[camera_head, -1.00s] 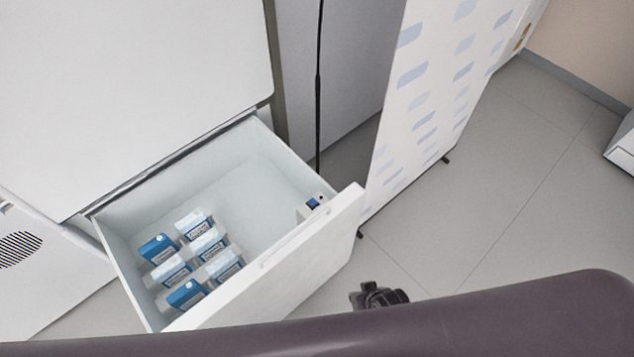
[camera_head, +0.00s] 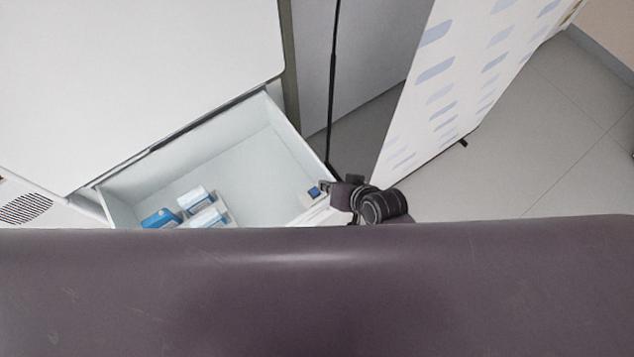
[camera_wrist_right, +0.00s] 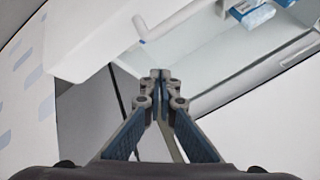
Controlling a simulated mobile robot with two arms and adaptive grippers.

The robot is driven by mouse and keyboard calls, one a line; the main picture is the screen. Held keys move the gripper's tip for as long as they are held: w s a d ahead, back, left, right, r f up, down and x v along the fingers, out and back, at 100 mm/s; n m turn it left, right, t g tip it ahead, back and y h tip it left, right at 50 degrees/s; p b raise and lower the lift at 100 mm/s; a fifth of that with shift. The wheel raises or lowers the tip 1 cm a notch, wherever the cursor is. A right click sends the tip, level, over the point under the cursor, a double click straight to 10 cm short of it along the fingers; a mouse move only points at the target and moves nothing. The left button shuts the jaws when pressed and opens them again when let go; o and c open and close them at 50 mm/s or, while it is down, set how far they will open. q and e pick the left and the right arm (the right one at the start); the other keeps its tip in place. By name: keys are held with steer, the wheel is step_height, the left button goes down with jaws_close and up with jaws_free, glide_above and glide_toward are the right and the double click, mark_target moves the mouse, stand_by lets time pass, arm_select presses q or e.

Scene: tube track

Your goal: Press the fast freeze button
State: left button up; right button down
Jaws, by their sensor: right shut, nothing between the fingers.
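An open white drawer (camera_head: 245,165) slides out of a white cabinet. My left gripper is out of view.
Blue and white packs (camera_head: 205,215) lie in the drawer's left part. The cabinet's white top (camera_head: 130,80) is at left. A white panel with blue patches (camera_head: 450,80) stands at right, with bare floor (camera_head: 545,160) beyond. A dark surface hides the bottom.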

steer(key=shift+m+t+y, duration=0.3)
steer(key=shift+m+y, duration=0.2)
steer(key=w+a, duration=0.2)
steer(key=w, duration=0.1)
steer(key=shift+w+a+f, duration=0.15)
steer(key=shift+w+a, duration=0.05)
steer(key=shift+a, duration=0.05)
steer(key=shift+s, duration=0.1)
steer(key=b, duration=0.8)
glide_above(316, 193)
step_height(316, 193, down, 8)
steer(key=shift+r, duration=0.2)
steer(key=shift+f, duration=0.6)
steer(key=shift+f+b, duration=0.1)
steer(key=shift+b, duration=0.2)
steer(key=shift+f, duration=0.25)
